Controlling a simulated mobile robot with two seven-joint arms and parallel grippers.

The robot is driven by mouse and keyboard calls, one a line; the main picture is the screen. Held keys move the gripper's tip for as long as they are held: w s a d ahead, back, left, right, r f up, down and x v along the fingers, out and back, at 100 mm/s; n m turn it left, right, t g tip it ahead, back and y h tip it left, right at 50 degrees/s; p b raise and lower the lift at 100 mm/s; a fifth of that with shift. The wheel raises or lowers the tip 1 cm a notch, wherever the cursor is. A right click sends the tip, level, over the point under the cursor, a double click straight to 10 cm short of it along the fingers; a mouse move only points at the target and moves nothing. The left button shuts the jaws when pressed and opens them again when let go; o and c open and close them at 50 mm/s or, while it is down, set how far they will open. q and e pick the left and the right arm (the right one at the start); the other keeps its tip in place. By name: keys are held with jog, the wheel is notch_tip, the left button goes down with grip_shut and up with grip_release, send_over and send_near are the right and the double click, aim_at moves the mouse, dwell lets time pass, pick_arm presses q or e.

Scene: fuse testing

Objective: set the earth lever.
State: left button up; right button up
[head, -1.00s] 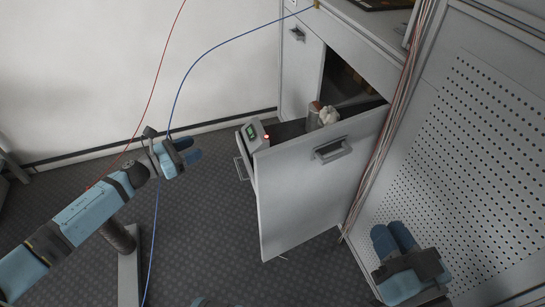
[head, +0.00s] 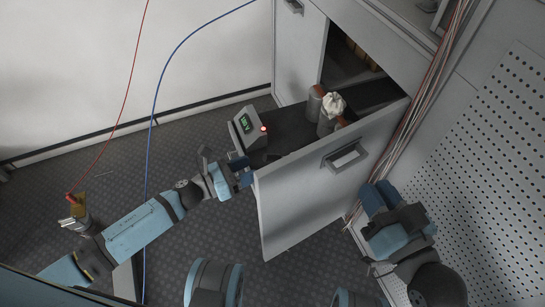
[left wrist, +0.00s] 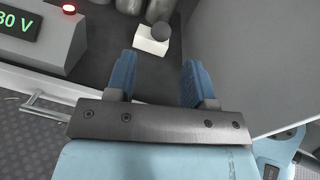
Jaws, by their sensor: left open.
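My left gripper (head: 242,170) is at the left edge of the pulled-out drawer, beside its front panel. In the left wrist view the left gripper (left wrist: 157,70) is open and empty. A small white block with a dark round knob (left wrist: 158,35) sits beyond and between its fingertips, apart from them; it may be the earth lever, but I cannot be sure. In the head view I cannot make this knob out. A grey meter box (head: 246,128) with a green display and a lit red lamp stands in the drawer. My right gripper (head: 378,197) is by the drawer's right side, its fingers close together.
The drawer front (head: 310,195) stands out from the cabinet. Grey cylinders (head: 327,122), one with a crumpled white thing on top, stand in the drawer. A cable bundle (head: 425,90) runs down at the right beside a perforated panel (head: 490,170). Red and blue wires hang at the left.

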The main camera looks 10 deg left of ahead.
aim_at(273, 157)
pick_arm(q)
jog(key=b+x, duration=0.1)
jog(key=x, duration=0.5)
jog(key=shift+w+d, duration=0.15)
jog(key=shift+w, duration=0.1)
jog(key=shift+w+d, duration=0.4)
jog(key=shift+d, duration=0.1)
jog(key=shift+w+d, duration=0.1)
pick_arm(e)
jog(key=shift+w+f+g, duration=0.15)
jog(key=shift+f+g, duration=0.35)
jog(key=shift+f, duration=0.3)
pick_arm(q)
jog(key=shift+c, duration=0.3)
jog(key=c, duration=0.7)
grip_shut()
pick_arm(e)
jog(key=shift+f, duration=0.25)
